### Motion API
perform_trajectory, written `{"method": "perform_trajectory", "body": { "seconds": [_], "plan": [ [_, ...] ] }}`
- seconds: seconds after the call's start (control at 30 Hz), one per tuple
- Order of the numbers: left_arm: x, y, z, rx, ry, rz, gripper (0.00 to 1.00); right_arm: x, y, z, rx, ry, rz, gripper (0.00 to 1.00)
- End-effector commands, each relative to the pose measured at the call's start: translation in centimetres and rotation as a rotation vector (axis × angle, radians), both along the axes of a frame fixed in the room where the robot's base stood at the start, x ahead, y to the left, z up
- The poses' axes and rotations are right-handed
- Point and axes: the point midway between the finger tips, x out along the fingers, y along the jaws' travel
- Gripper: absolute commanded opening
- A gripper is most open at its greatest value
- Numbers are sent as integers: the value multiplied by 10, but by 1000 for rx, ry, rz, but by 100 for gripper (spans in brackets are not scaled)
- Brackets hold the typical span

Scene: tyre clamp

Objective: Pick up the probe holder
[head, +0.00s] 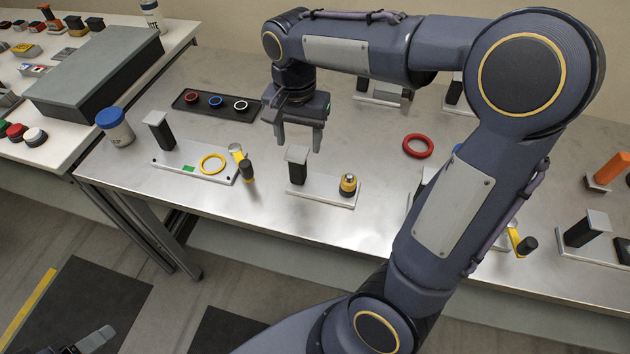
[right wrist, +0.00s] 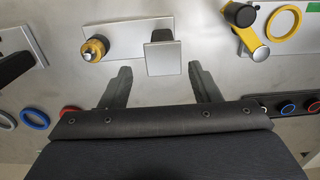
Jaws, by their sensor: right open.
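What looks like the probe holder is a small silver plate (head: 323,191) with a black grey-capped post (head: 297,166) at its left and a yellow-and-black knob (head: 348,185) at its right. My right gripper (head: 298,146) is open and empty, pointing down just above the post. In the right wrist view the square grey cap (right wrist: 163,58) lies between and slightly beyond the spread fingertips (right wrist: 160,70), with the knob (right wrist: 95,48) to its left. No contact shows. Part of what seems my left gripper (head: 92,341) shows at the bottom left; its jaws are unclear.
A plate with a yellow ring (head: 212,163) and yellow clamp lever stands left of the holder. A black tray of rings (head: 215,103) lies behind. A red ring (head: 418,145) lies to the right. The metal table front (head: 250,215) is clear.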

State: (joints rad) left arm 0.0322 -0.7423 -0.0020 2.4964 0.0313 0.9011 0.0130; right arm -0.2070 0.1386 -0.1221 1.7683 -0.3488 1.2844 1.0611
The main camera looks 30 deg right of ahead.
Motion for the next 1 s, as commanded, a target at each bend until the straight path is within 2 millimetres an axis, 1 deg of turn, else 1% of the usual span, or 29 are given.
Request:
{"method": "perform_trajectory", "body": {
  "seconds": [0.03, 0.27, 0.4, 0.5, 0.6, 0.8, 1.0],
  "plan": [
    [0, 0, 0, 0, 0, 0, 65, 0, 0, -6, -2, 5, -2, 56],
    [0, 0, 2, 0, 0, 0, 65, 1, 2, -33, 0, 4, -1, 56],
    [0, 0, 3, 0, 0, 0, 65, 2, 5, -55, 1, 6, -2, 56],
    [0, 0, 3, 0, 0, 0, 65, 2, 5, -66, 2, 3, -1, 56],
    [0, 0, 3, 0, 0, 0, 65, 2, 5, -70, 2, 1, -1, 56],
    [0, 0, 2, 0, 0, 0, 65, 2, 5, -71, 2, 1, 0, 56],
    [0, 0, 2, 0, 0, 0, 65, 2, 5, -70, 2, 1, 0, 30]
  ]
}}
